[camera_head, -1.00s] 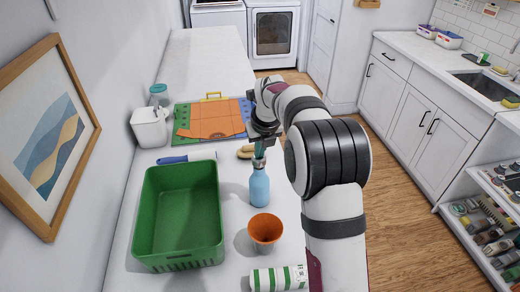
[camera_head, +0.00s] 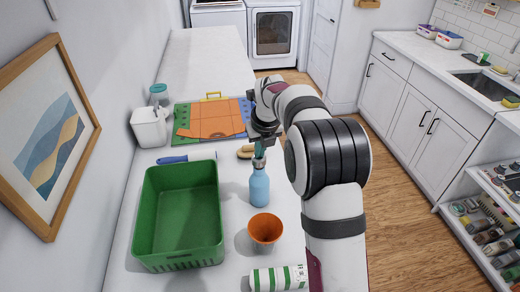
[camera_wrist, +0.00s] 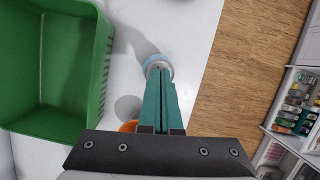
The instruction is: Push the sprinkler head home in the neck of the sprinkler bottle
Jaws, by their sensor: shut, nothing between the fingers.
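The sprinkler bottle (camera_head: 259,188) is light blue with a silver-grey top (camera_head: 259,163) and stands upright on the white counter. My gripper (camera_head: 260,149) is directly above it, pointing down, with its teal fingers shut together and nothing between them. In the wrist view the fingertips (camera_wrist: 158,70) reach the bottle's top, and the blue bottle rim (camera_wrist: 158,60) shows around them. The tips look to be at or just over the grey top; I cannot tell if they touch. The sprinkler head cannot be made out separately from the grey top, and the fingers partly hide it.
A green crate (camera_head: 218,225) stands left of the bottle, and an orange cup (camera_head: 265,231) stands in front. A green-striped white can (camera_head: 278,279) lies at the front. A blue-handled tool (camera_head: 173,159) and an orange-and-green board (camera_head: 180,111) lie farther back.

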